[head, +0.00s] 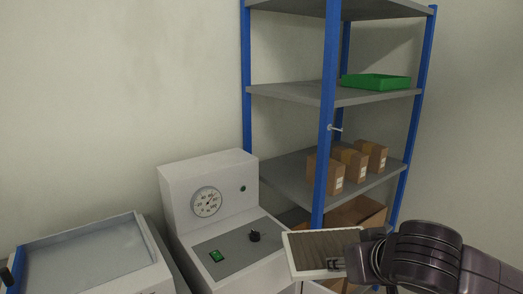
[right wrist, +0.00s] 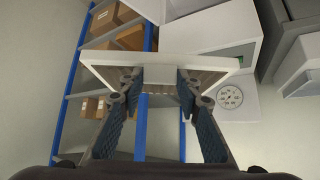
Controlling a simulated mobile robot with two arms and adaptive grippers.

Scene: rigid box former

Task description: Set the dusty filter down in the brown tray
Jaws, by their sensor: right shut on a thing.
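The dusty filter (head: 325,243) is a flat panel with a white frame and brown-grey pleats. My right gripper (head: 342,264) is shut on its edge and holds it in the air in front of the rack, at the lower right of the head view. In the right wrist view the filter (right wrist: 160,63) spans across both fingers of the right gripper (right wrist: 160,82). My left gripper is out of view.
The blue-post rack has grey shelves (head: 283,176). Several small cardboard boxes (head: 355,164) stand on the middle shelf and a green tray (head: 375,82) above. A blue post (head: 327,130) rises close behind the filter. A white machine with a gauge (head: 207,202) stands left.

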